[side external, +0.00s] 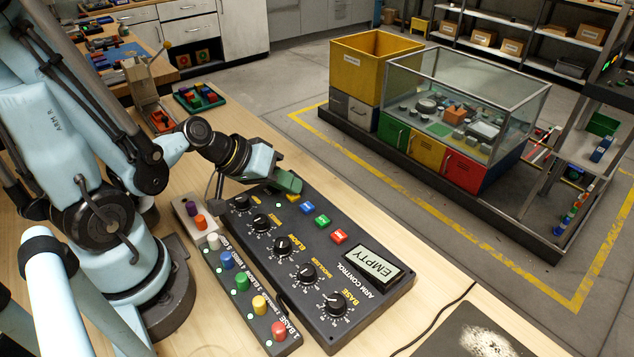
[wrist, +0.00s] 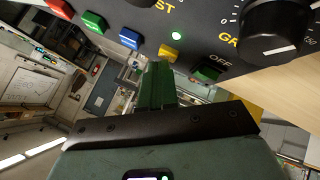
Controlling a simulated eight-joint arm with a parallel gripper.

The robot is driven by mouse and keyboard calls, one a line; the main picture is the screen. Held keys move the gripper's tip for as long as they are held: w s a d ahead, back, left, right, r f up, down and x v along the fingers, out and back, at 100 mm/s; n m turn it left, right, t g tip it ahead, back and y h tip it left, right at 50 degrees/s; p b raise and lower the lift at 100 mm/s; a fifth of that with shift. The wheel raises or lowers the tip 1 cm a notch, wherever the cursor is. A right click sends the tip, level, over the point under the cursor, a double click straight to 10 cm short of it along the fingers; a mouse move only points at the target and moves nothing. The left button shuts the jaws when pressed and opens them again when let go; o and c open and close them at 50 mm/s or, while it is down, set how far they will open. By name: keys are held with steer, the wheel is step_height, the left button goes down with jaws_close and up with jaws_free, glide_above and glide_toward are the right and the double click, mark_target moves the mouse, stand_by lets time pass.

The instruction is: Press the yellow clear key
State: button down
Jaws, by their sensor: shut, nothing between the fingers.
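The yellow key (side external: 292,196) is the leftmost in a row of coloured keys on the black arm control panel (side external: 367,303). My gripper (side external: 292,184) is shut and empty, its green fingers over the panel's far edge close beside this key. In the wrist view the yellow key (wrist: 168,53) sits just beyond the tips of the closed green fingers (wrist: 156,66). I cannot tell whether they touch it. No lettering on the key is readable.
Blue (side external: 307,208), green (side external: 322,221) and red (side external: 338,236) keys follow in the row. A screen (side external: 375,266) reads EMPTY. Several black dials (side external: 308,274) line the panel's near side. A strip of coloured knobs (side external: 243,282) stands beside it. A glass-topped cabinet (side external: 465,100) stands beyond the bench.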

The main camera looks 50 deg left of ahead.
mark_target(290, 203)
steer(key=shift+r, duration=0.9)
steer(key=shift+r, duration=2.5)
steer(key=m+y, duration=0.1)
steer(key=d+r+m+g+y, duration=0.1)
steer(key=m, duration=0.3)
steer(key=shift+s+d+r+g+y, duration=0.25)
steer(key=shift+d+r+g+y, duration=0.05)
steer(key=shift+d+r+y, duration=0.1)
